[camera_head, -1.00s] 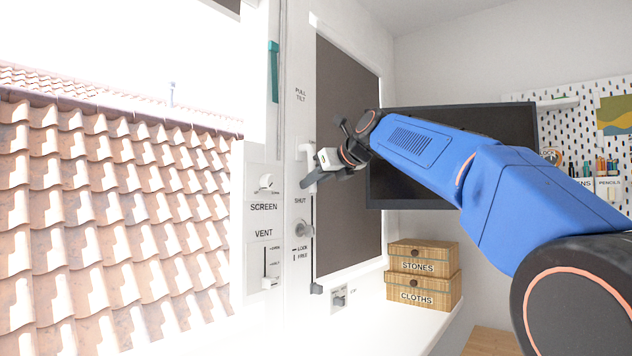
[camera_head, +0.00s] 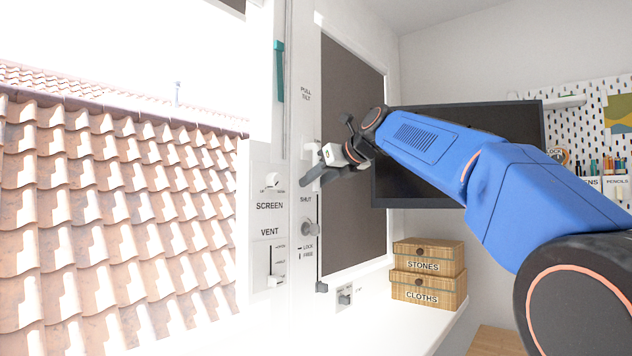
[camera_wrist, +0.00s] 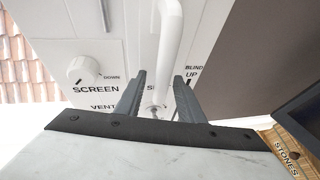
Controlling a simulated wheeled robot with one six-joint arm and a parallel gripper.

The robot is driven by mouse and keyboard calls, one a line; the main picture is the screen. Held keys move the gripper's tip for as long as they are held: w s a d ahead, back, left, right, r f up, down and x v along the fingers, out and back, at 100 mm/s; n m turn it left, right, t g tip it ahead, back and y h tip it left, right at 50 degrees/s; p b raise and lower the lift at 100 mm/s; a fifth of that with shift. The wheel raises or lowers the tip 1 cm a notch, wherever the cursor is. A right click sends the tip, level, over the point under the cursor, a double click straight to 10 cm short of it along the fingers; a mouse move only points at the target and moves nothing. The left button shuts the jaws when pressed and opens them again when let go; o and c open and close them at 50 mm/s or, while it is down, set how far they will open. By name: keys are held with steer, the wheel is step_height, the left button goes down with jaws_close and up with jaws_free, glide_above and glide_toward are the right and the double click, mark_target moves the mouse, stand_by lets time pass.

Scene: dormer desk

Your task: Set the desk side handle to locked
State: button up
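A white handle (camera_head: 311,150) sits on the window frame, above the word SHUT. In the wrist view the handle (camera_wrist: 169,40) runs down from the top edge and narrows between the two fingers. My gripper (camera_head: 305,182) is at the handle in the head view and covers its lower part. In the wrist view my gripper (camera_wrist: 160,92) is open, with one finger on each side of the handle. A gap shows on the left of it; contact on the right cannot be told. Lettering beside the handle is partly hidden.
A panel with a SCREEN dial (camera_head: 272,181) and VENT slider (camera_head: 273,281) is left. A dark blind (camera_head: 345,235), monitor (camera_head: 400,190) and STONES box (camera_head: 440,258) are right.

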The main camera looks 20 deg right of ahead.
steer(key=v, duration=1.7)
steer(key=shift+s+d, duration=0.15)
steer(key=s+f+n+g+h, duration=0.2)
steer(key=s+f+n, duration=0.7)
steer(key=f, duration=1.1)
steer(key=s+f+n+g+h, duration=0.1)
steer(key=s+f+n+g, duration=0.2)
steer(key=s+f+n, duration=0.7)
steer(key=s+f+n+g+h, duration=0.2)
steer(key=s+f+n, duration=0.8)
steer(key=f, duration=2.1)
steer(key=shift+a+n+h, duration=0.2)
steer(key=shift+n+h, duration=0.1)
steer(key=shift+n, duration=0.8)
